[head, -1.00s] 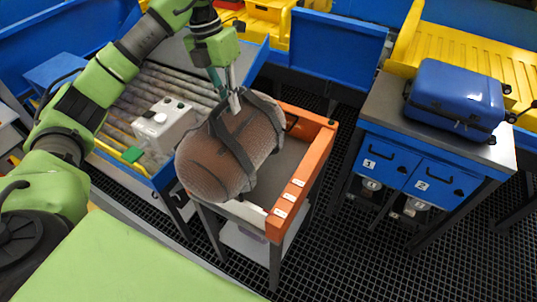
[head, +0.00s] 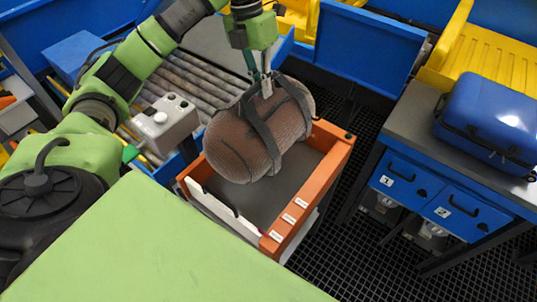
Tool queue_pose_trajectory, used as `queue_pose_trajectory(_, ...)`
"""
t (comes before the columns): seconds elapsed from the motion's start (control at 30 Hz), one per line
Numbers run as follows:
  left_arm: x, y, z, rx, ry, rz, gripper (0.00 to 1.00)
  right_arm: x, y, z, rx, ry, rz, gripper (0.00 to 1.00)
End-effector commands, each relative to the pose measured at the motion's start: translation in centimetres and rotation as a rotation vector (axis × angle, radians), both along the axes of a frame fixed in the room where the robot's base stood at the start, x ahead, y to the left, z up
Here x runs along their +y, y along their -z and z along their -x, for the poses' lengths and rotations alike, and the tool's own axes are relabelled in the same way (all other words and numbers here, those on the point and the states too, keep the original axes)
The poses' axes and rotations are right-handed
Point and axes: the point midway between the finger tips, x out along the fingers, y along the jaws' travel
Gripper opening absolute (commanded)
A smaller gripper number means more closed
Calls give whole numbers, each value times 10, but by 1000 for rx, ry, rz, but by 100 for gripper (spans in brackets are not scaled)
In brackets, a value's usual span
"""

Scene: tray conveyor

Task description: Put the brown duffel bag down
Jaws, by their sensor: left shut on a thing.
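The brown duffel bag (head: 237,147) is a rounded cylinder with dark straps. It hangs tilted from my left gripper (head: 264,88), which is shut on its strap at the top. The bag is over the back left part of an orange-rimmed tray table (head: 322,180) with a dark grey surface. Whether the bag's underside touches the tray cannot be told. My right gripper is not in view.
A roller conveyor (head: 189,82) and a grey control box (head: 163,122) with buttons lie left of the tray. A blue suitcase (head: 490,115) sits on a grey-topped cabinet (head: 408,118) at right. Black grating floor (head: 335,245) lies between.

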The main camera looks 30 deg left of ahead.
Motion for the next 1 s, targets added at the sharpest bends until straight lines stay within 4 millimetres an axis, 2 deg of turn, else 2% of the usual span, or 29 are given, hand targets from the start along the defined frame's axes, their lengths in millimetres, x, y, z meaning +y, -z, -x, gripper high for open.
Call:
queue_pose_trajectory(0.43, 0, 50, -1, -6, 0, 2, 0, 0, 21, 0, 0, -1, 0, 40)
queue_pose_trajectory(0.57, 0, 62, 0, -4, -1, 2, 0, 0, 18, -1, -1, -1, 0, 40)
queue_pose_trajectory(0.83, 0, 103, 0, -3, 0, 2, 0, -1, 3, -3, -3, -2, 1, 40)
queue_pose_trajectory(1.0, 0, 116, -1, -7, 0, 3, 0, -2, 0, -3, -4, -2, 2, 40)
